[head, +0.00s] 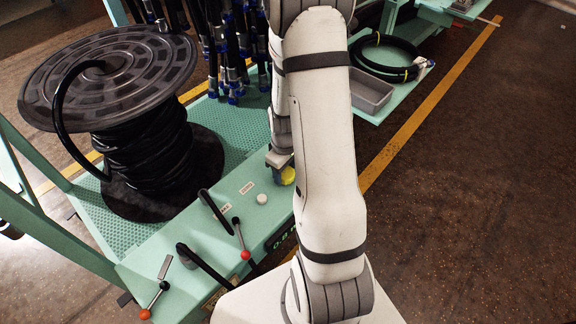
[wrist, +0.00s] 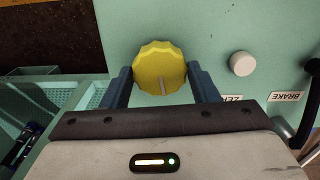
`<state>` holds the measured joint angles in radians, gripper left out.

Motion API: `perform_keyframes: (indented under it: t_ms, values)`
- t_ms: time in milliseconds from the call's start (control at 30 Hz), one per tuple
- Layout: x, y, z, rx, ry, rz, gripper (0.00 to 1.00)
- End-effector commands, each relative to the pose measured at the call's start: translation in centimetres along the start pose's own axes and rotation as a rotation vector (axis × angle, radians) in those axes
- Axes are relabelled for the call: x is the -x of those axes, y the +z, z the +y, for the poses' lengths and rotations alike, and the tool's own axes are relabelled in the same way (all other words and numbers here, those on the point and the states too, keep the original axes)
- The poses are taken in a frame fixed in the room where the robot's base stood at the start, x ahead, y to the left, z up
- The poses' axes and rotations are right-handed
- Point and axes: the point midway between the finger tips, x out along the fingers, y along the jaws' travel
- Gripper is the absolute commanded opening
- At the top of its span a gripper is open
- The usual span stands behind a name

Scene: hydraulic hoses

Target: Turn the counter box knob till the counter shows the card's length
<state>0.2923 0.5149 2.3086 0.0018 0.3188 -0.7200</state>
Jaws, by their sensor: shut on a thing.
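The yellow knob (wrist: 160,68) has a scalloped edge and a pale pointer line, which points down and slightly right in the wrist view. My gripper (wrist: 161,76) is shut on it, one finger at each side. In the head view the knob (head: 288,176) is on the green counter box (head: 232,232), partly hidden by my gripper (head: 281,163). The counter display (head: 284,237) shows green digits that seem to begin "0.8"; my arm covers the rest. I cannot make out the card or its length.
A white button (wrist: 242,63) is beside the knob, near a label partly reading ZER and a BRAKE label (wrist: 287,97). Red-tipped (head: 245,254) and orange-tipped (head: 146,313) levers stand left. A hose reel (head: 110,80) and a grey bin (head: 370,93) are behind.

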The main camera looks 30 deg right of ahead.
Motion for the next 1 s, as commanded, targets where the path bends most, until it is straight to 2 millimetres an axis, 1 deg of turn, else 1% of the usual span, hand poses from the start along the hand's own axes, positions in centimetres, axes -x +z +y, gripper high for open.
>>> perform_keyframes:
  t_ms: [33,500,800,1000]
  values:
    - [0.22,-0.27,0.38,0.024,0.009,0.009,0.31]
    - [0.17,-0.17,0.6,0.208,0.011,0.008,0.31]
    - [0.16,-0.15,0.68,0.298,0.012,0.008,0.31]
    - [0.14,-0.16,0.67,0.323,0.012,0.008,0.31]
